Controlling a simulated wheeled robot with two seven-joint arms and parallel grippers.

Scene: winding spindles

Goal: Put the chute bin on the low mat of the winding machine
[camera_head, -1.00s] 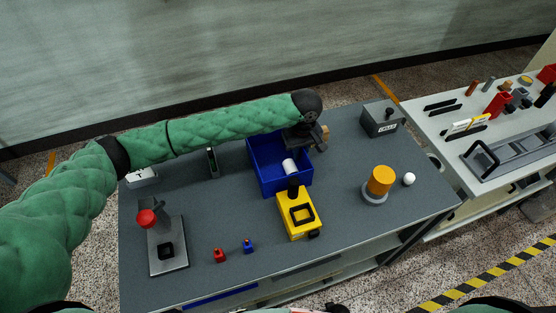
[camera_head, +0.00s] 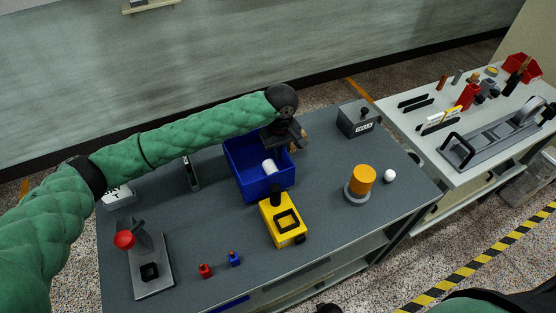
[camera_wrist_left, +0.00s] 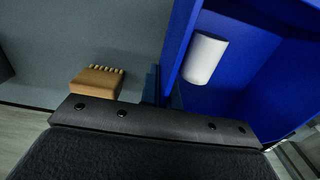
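A blue open bin (camera_head: 258,187) stands on the grey table, with a white cylinder (camera_head: 268,166) inside. It is the likeliest chute bin. My left gripper (camera_head: 290,138) is at its back right rim. In the left wrist view the bin's blue wall (camera_wrist_left: 181,45) runs down to the dark gripper body, and the white cylinder (camera_wrist_left: 205,58) shows inside. The fingers are mostly hidden, so I cannot tell whether they close on the wall. A grey machine (camera_head: 497,130) with a black handle on the right table may be the winding machine. I cannot make out its low mat. My right gripper is not in view.
A yellow device (camera_head: 283,220) stands right in front of the bin. A brown brush (camera_wrist_left: 97,80) lies beside the gripper. A grey box (camera_head: 356,119), an orange cylinder (camera_head: 363,180) and a white ball (camera_head: 389,176) stand to the right. A gap separates the tables.

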